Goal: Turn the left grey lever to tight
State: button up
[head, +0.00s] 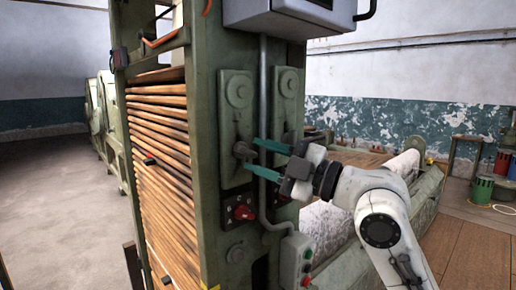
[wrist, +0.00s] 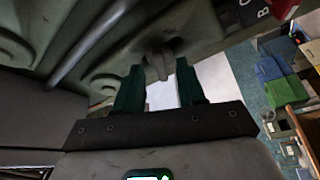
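The left grey lever (head: 242,149) sits on the left green plate of the machine's post, below a round boss. My gripper (head: 251,155) is open, its two teal fingers reaching from the right toward this lever, tips apart. In the wrist view, a grey lever (wrist: 157,64) shows between and just past the fingertips of my gripper (wrist: 160,66). I cannot tell whether either finger touches it. The right plate (head: 289,100) carries a similar grey lever, partly hidden behind the fingers. No tight marking is readable.
A grey conduit (head: 263,90) runs down between the plates, close to my fingers. A red knob (head: 242,212) is below the left plate. A button box (head: 296,262) stands below my gripper. A stack of wooden slats (head: 160,150) fills the machine's left side. Floor at left is clear.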

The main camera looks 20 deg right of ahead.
jog(key=shift+w+a+r, duration=0.1)
jog(key=shift+w+a, duration=0.25)
jog(key=shift+w, duration=0.1)
grip_shut()
